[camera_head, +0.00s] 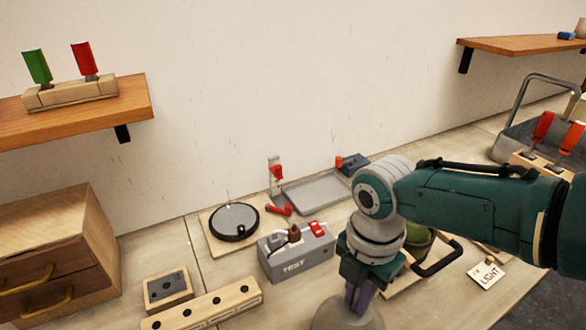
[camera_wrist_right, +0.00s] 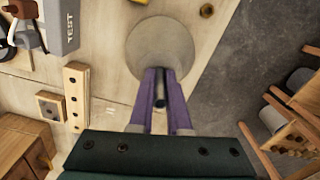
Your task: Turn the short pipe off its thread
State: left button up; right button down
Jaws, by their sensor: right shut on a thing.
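My right gripper (camera_head: 358,297) points down over a grey round lamp base (camera_head: 340,318) at the bottom of the head view. Its purple fingers are shut on a thin upright part over the base, which I take to be the short pipe; the fingers hide most of it. In the right wrist view the gripper (camera_wrist_right: 160,74) reaches over the disc-shaped base (camera_wrist_right: 160,38), and a dark, narrow bit shows between the fingers. The thread is hidden. My left gripper is not in view.
A grey TEST box (camera_head: 296,256) stands left of my right gripper, with a drilled wooden strip (camera_head: 203,306) in front. A round black-rimmed device (camera_head: 234,221) and a grey tray (camera_head: 318,192) lie behind. A LIGHT card (camera_head: 487,274) lies to the right.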

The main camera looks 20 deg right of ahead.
jog(key=n+b, duration=0.1)
jog(key=n, duration=0.6)
jog(key=shift+f, duration=0.2)
jog(key=shift+r+n, duration=0.2)
jog(key=shift+n, duration=0.3)
jog(key=shift+r+p, duration=0.45)
jog(key=shift+r, duration=0.1)
jog(key=shift+r, duration=0.15)
jog(key=shift+r+p, duration=1.1)
jog(key=shift+p, duration=0.1)
jog(key=shift+r+p, duration=1.95)
jog(key=shift+r, duration=0.15)
